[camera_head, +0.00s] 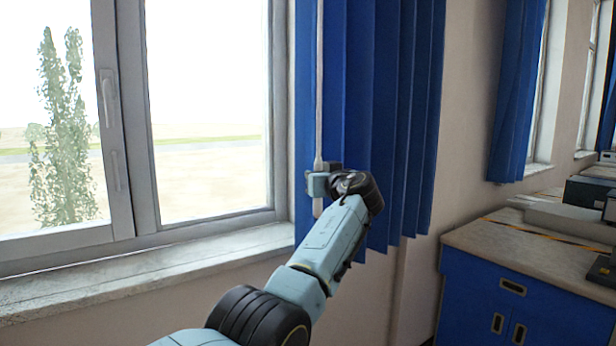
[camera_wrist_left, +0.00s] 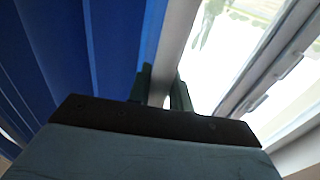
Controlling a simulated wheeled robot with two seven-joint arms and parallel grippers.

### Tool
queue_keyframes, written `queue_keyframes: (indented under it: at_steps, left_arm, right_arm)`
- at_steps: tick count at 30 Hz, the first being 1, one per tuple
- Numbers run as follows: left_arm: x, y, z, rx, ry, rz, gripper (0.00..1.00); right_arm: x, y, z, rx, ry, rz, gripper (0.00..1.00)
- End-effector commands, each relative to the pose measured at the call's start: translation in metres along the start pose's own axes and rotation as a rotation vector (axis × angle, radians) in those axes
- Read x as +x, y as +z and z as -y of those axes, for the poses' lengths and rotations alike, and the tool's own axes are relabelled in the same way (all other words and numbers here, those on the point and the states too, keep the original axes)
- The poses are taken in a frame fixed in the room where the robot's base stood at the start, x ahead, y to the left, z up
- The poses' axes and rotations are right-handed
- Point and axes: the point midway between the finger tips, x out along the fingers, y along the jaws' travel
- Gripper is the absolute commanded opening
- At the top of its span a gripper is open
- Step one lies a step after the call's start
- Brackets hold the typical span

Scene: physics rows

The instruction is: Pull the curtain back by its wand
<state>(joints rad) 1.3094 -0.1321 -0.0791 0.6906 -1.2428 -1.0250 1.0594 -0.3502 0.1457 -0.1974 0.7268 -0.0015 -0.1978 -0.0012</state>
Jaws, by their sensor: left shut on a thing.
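The blue curtain (camera_head: 385,120) hangs in folds at the right side of the window, bunched over the frame's right edge. Its pale wand (camera_head: 319,80) hangs upright along the curtain's left edge. My left gripper (camera_head: 318,182) is shut on the wand near its lower end; a short piece of wand shows below the fingers. In the left wrist view, the wand (camera_wrist_left: 172,55) runs between the two dark fingers (camera_wrist_left: 162,92), with the curtain (camera_wrist_left: 85,50) to the left and the bright window to the right. My right gripper is not in view.
The window (camera_head: 205,110) is clear of curtain across its glass. A stone sill (camera_head: 150,268) runs below it. A blue cabinet (camera_head: 510,300) with a worktop stands at the right, and another blue curtain (camera_head: 517,90) hangs behind it.

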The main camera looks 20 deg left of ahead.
Motion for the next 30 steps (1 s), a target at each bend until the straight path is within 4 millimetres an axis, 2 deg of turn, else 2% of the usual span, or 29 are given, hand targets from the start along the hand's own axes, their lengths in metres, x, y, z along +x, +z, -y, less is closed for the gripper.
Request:
queue_keyframes:
  at_steps: [1, 12, 13, 17, 30]
  left_arm:
    - [0.0034, 0.0027, 0.0054, -0.006, -0.011, -0.004, 0.0]
    - [0.0026, 0.0031, 0.0053, -0.007, -0.012, -0.002, 0.0]
    - [0.0026, 0.0031, 0.0053, -0.007, -0.012, -0.002, 0.23]
    - [0.0022, 0.0041, 0.0047, -0.005, -0.011, -0.001, 0.4]
    - [-0.0063, 0.0061, 0.0013, -0.004, -0.004, 0.0, 0.4]
  right_arm:
    - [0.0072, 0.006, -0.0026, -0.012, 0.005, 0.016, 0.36]
    - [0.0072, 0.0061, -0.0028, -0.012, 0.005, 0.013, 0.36]
    - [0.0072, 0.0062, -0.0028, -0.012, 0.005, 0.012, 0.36]
    - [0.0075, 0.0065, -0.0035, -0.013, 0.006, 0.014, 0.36]
    - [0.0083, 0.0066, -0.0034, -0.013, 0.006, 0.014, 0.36]
